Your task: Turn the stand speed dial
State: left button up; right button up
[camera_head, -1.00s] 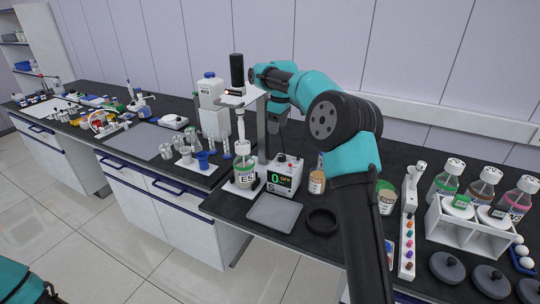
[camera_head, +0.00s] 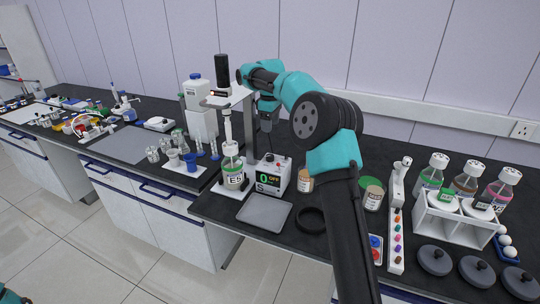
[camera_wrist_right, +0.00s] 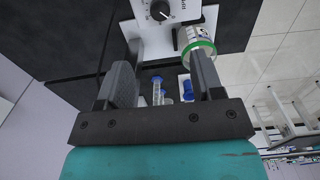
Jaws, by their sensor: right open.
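The stand's white control box (camera_head: 273,184) stands on the black bench at the foot of the stand, its lit display reading 0 OFF. In the right wrist view the black speed dial (camera_wrist_right: 160,11), with a white pointer, sits on a white panel at the top edge, partly cut off. My right gripper (camera_head: 267,128) hangs above the box beside the stand post, apart from it. In the wrist view its fingers (camera_wrist_right: 162,75) are open with nothing held, and the dial lies beyond them. My left gripper is out of view.
A bottle marked E5 (camera_head: 232,174) stands on the stand's base left of the box. A grey tray (camera_head: 265,212) and a black ring (camera_head: 311,220) lie in front. A brown-labelled jar (camera_head: 305,181) stands to the right. A white bottle rack (camera_head: 452,222) is farther right.

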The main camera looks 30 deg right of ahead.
aim_at(270, 155)
notch_tip(270, 155, down, 14)
jog(key=shift+r, duration=0.1)
dwell(0.4)
jog(key=shift+c, duration=0.3)
jog(key=c, duration=0.9)
jog(key=shift+o, duration=0.2)
